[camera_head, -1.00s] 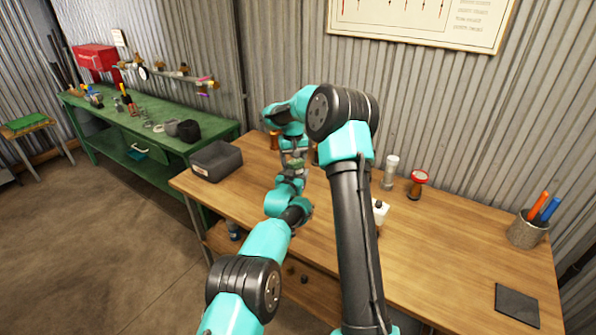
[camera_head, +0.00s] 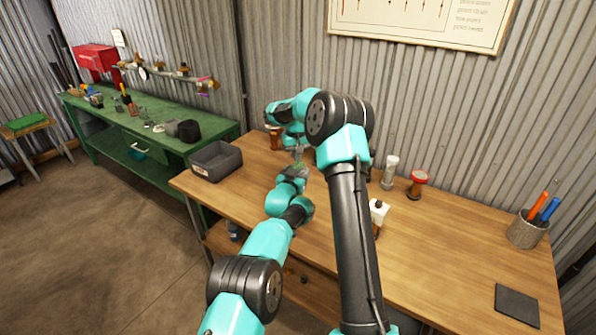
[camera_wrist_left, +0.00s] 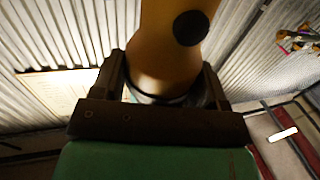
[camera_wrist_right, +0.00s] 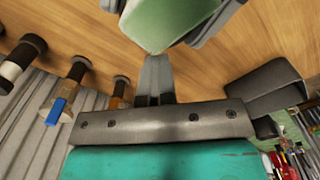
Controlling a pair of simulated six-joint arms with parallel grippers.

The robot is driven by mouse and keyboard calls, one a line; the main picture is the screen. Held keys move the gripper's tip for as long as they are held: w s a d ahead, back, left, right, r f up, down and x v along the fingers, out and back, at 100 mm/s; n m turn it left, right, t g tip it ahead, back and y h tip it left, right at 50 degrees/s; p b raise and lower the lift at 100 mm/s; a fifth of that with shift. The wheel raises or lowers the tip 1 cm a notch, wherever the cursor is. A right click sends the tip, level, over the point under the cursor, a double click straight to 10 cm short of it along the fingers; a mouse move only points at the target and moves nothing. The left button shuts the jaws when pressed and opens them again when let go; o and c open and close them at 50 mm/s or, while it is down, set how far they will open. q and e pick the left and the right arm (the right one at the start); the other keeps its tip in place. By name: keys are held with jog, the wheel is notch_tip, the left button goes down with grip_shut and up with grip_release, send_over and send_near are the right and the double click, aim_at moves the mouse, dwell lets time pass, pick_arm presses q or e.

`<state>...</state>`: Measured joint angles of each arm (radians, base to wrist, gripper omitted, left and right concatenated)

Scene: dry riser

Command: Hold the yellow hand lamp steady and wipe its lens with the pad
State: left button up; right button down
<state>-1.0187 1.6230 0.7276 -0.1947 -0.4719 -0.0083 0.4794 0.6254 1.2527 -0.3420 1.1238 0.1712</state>
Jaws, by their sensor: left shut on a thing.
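In the left wrist view the yellow hand lamp (camera_wrist_left: 165,50), with a round black button, stands between the fingers of my left gripper (camera_wrist_left: 165,80), which is shut on it. In the right wrist view a green pad (camera_wrist_right: 165,20) is at the fingertips of my right gripper (camera_wrist_right: 155,62). Its fingers are close together and look shut on the pad's edge. In the head view green shows between the two hands (camera_head: 299,168). The lamp cannot be made out there, and its lens is hidden in all views. I cannot tell whether pad and lens touch.
On the wooden table (camera_head: 450,245) stand an open grey bin (camera_head: 215,170), a clear jar (camera_head: 390,172), a red-topped jar (camera_head: 418,184), a white-topped bottle (camera_head: 379,211) and a pen pot (camera_head: 527,230). A dark flat square (camera_head: 517,303) lies front right. The table's right middle is clear.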

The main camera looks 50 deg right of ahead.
jog(key=shift+w+d, duration=0.15)
jog(key=shift+d, duration=0.65)
jog(key=shift+w+f, duration=0.15)
jog(key=shift+w, duration=0.05)
notch_tip(320, 180, up, 4)
jog(key=shift+r, duration=0.1)
dwell(0.6)
jog(key=shift+d, duration=0.1)
jog(key=d, duration=0.7)
jog(key=shift+d, duration=0.35)
